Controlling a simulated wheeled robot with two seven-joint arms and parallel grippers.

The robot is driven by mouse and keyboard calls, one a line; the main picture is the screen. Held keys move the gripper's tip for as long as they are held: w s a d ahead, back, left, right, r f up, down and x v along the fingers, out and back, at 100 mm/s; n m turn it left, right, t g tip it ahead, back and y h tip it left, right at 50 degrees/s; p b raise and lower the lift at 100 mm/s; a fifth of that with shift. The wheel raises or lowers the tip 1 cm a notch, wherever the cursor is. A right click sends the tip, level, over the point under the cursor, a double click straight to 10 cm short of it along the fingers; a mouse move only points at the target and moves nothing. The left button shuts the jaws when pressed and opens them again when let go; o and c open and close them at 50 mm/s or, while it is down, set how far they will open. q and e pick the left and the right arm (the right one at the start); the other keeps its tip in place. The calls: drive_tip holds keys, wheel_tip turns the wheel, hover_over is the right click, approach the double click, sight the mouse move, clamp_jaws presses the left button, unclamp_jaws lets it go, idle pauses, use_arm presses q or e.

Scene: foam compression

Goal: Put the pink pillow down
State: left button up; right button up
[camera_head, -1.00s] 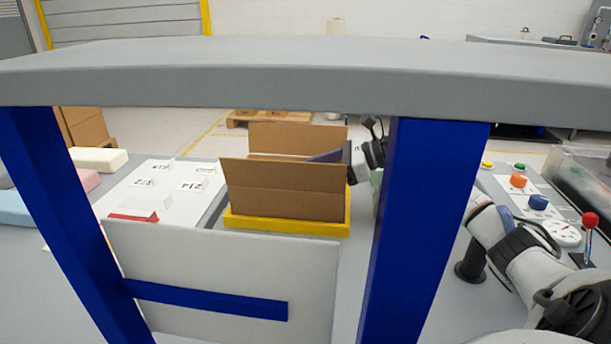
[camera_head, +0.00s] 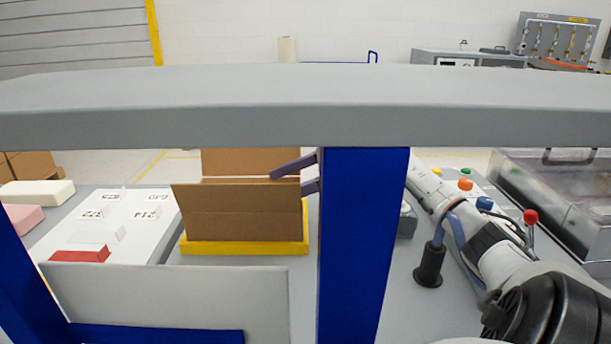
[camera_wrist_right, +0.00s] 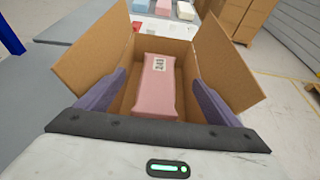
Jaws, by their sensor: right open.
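The pink pillow (camera_wrist_right: 158,85), with a printed label on its top, lies inside the open cardboard box (camera_wrist_right: 88,68) in the right wrist view. My right gripper (camera_wrist_right: 157,98) is open, with one purple finger on each side of the pillow and a gap to it on both sides. In the head view the box (camera_head: 240,212) stands in a yellow tray (camera_head: 250,248), and its walls hide the pillow. There my right gripper's fingers (camera_head: 288,180) reach in at the box's right side, apart, partly behind a blue post. My left gripper is out of view.
A grey shelf beam (camera_head: 300,110) and a blue post (camera_head: 362,240) stand in front. A white panel (camera_head: 125,215) with labels and a red block (camera_head: 80,255) lies left of the box. Another pink block (camera_head: 22,218) and a cream block (camera_head: 38,193) lie far left. Control buttons (camera_head: 485,203) are at right.

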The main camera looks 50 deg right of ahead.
drive_tip(key=b+v, duration=0.1)
drive_tip(key=v, duration=0.6)
drive_tip(key=shift+r, duration=0.1)
idle(1.0)
